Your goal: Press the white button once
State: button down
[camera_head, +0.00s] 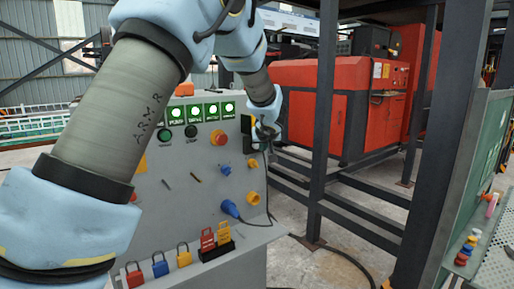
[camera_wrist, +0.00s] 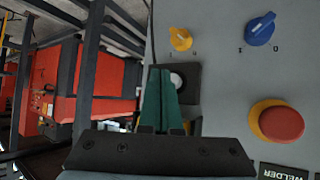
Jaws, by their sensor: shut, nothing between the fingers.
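The white button (camera_wrist: 177,80) sits on a dark square plate (camera_wrist: 191,92) on the grey control panel (camera_wrist: 220,75). The fingers partly cover it in the wrist view. My gripper (camera_wrist: 160,72) has green fingers, shut together and empty, with their tips at the button's left edge in that view. I cannot tell whether they touch it. In the head view my gripper (camera_head: 262,132) is at the panel's upper right edge, and I cannot make out the white button there.
A red emergency button (camera_wrist: 281,123), a blue knob (camera_wrist: 260,28) and a yellow knob (camera_wrist: 180,38) are close by on the panel. A dark steel post (camera_head: 325,120) stands right of the panel, with a red machine (camera_head: 305,105) behind.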

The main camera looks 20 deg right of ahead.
jog(key=shift+w, duration=0.15)
jog(key=shift+w+a+b, duration=0.1)
jog(key=shift+w+b, duration=0.2)
jog(key=shift+b, duration=0.1)
jog(key=shift+w+a, duration=0.2)
jog(key=shift+w, duration=0.6)
dwell(1.2)
jog(key=shift+s, duration=0.1)
jog(key=shift+s+d+b, duration=0.25)
jog(key=shift+s+b, duration=0.75)
jog(key=shift+s, duration=0.1)
